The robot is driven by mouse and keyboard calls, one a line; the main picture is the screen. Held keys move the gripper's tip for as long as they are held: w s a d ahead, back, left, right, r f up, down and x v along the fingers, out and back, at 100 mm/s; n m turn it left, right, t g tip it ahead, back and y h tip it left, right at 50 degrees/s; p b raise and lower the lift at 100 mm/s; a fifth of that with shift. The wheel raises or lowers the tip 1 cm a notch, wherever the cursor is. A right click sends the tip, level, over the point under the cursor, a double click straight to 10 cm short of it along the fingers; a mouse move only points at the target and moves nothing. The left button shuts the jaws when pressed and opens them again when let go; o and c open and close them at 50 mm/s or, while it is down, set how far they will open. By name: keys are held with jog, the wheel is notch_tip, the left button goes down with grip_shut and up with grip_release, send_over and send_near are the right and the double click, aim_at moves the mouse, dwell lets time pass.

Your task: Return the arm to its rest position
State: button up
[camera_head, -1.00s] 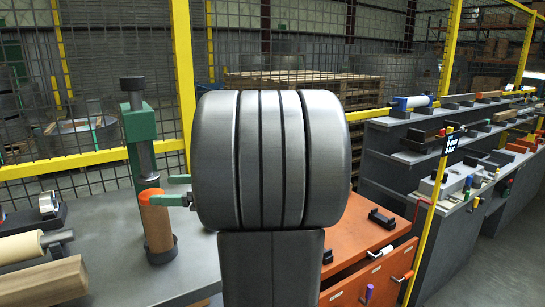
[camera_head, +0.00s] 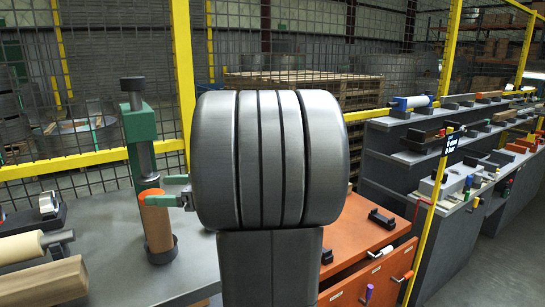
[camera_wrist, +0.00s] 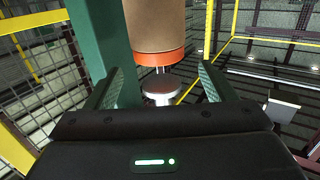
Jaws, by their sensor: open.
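My gripper (camera_wrist: 159,72) is open, with its two green fingers apart and nothing between them. In the head view its green fingers (camera_head: 174,190) show just left of my large grey arm joint, beside the orange top of a wooden cylinder (camera_head: 158,228). That cylinder stands upright on a dark base under a green press stand (camera_head: 139,124). In the wrist view the wooden cylinder (camera_wrist: 162,24) with its orange end appears inverted, just beyond the fingertips. A round metal disc (camera_wrist: 161,90) shows past the orange end. My arm joint hides the middle of the scene.
A grey bench (camera_head: 105,232) carries a wooden block (camera_head: 42,284) and a pale roller (camera_head: 22,247) at left. An orange cabinet (camera_head: 372,248) stands right of my arm. Grey stepped shelves (camera_head: 400,160) hold several parts farther right. A yellow-framed mesh fence (camera_head: 90,158) runs behind.

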aim_at(144, 193)
jog(key=a, duration=0.6)
jog(key=shift+w+f, duration=0.1)
jog(key=shift+r+p, duration=0.45)
jog(key=shift+p, duration=0.4)
jog(key=shift+r+p, duration=0.45)
jog(key=shift+p, duration=0.45)
jog(key=d+p, duration=0.4)
jog(key=d, duration=0.6)
jog(key=shift+s+f, duration=0.25)
jog(key=shift+s, duration=0.15)
jog(key=shift+d+f, duration=0.1)
